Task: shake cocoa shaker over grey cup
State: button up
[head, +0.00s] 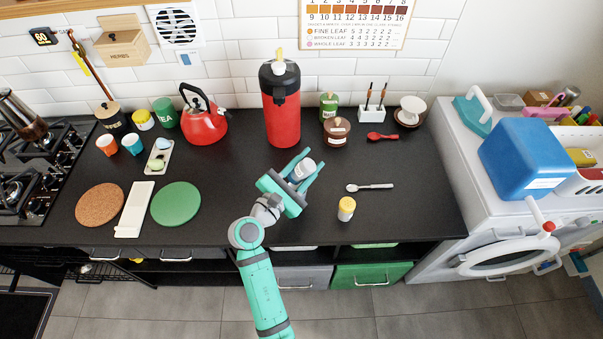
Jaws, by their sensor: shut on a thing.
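My gripper (309,162) is over the middle of the black counter, its teal fingers on either side of a small grey-and-white container, apparently the cocoa shaker (302,171). It is shut on this container, which looks tilted. The fingers and the gripper body hide part of it. I cannot make out a separate grey cup in this view; one may be hidden behind or under the held container and gripper. I cannot tell the gap between the held container and the counter.
A red flask (282,112) and red kettle (204,122) stand behind. A green round mat (176,204) is at left. The counter's right front is clear.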

aim_at(305, 160)
jog(key=shift+r, duration=1.4)
jog(key=m+g+y, duration=0.1)
jog(key=m+y, duration=0.2)
jog(key=m+g+y, duration=0.2)
jog(key=m+y, duration=0.1)
jog(key=m, duration=0.1)
jog(key=shift+a+r+g, duration=0.1)
jog(key=shift+r+g, duration=0.1)
jog(key=shift+g, duration=0.1)
jog(key=shift+s, duration=0.15)
